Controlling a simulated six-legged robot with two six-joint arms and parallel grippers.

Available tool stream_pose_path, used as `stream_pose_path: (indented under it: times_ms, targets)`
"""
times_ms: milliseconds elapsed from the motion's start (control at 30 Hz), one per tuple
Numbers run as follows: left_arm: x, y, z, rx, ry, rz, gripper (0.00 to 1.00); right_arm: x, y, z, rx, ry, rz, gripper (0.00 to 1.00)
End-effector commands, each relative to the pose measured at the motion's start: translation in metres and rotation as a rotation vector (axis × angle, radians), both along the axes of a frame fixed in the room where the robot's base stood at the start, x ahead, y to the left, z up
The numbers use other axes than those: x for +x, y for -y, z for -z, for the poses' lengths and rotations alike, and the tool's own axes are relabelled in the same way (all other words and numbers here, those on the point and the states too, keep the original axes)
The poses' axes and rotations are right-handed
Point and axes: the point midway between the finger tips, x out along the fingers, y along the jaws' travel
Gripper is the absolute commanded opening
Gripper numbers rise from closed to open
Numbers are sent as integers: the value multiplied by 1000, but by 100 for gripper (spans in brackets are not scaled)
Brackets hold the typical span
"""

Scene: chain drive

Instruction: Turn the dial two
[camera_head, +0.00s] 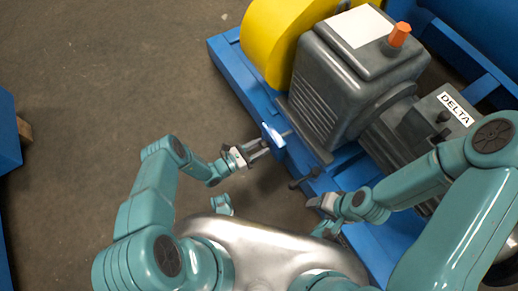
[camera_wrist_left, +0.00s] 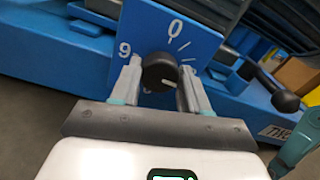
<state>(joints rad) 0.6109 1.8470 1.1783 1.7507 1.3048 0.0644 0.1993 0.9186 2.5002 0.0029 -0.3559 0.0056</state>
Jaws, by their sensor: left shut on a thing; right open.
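The dial (camera_wrist_left: 158,72) is a black round knob on a blue plate (camera_wrist_left: 188,28) with white marks; a 0 and a 9 are readable. A short white line on the knob points to the lower right in the left wrist view. The plate (camera_head: 272,135) shows in the head view at the blue frame's near edge, but the knob is hard to make out there. My left gripper (camera_wrist_left: 160,88) is shut on the dial, one finger on each side; it also shows in the head view (camera_head: 266,147). My right gripper (camera_head: 314,203) is open beside the blue frame.
A black lever (camera_wrist_left: 284,100) stands right of the dial; it shows in the head view (camera_head: 304,178) close to my right gripper. A grey motor housing (camera_head: 330,95), a yellow guard (camera_head: 265,35) and an orange cap (camera_head: 399,34) sit on the blue frame.

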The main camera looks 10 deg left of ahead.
Motion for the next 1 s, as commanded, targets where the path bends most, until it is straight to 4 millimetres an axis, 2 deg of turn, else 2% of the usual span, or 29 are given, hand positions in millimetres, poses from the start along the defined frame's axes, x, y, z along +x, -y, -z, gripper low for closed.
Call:
stream_pose_path:
  times_ms: [633, 667, 700, 733, 1000]
  targets:
    - [0, 1, 0, -43, -46, 1, 15, 1, 1, 4, 0, 2, 4, 62]
    - [0, 1, 0, -43, -46, 1, 52, 1, 1, 4, 0, 2, 4, 62]
    - [0, 0, 0, -43, -46, 1, 65, 1, 1, 4, 0, 2, 4, 62]
    - [0, 0, 0, -43, -46, 1, 71, 1, 1, 4, 0, 2, 4, 62]
    - [0, 0, 0, -43, -44, 0, 71, 1, 1, 4, 0, 2, 4, 62]
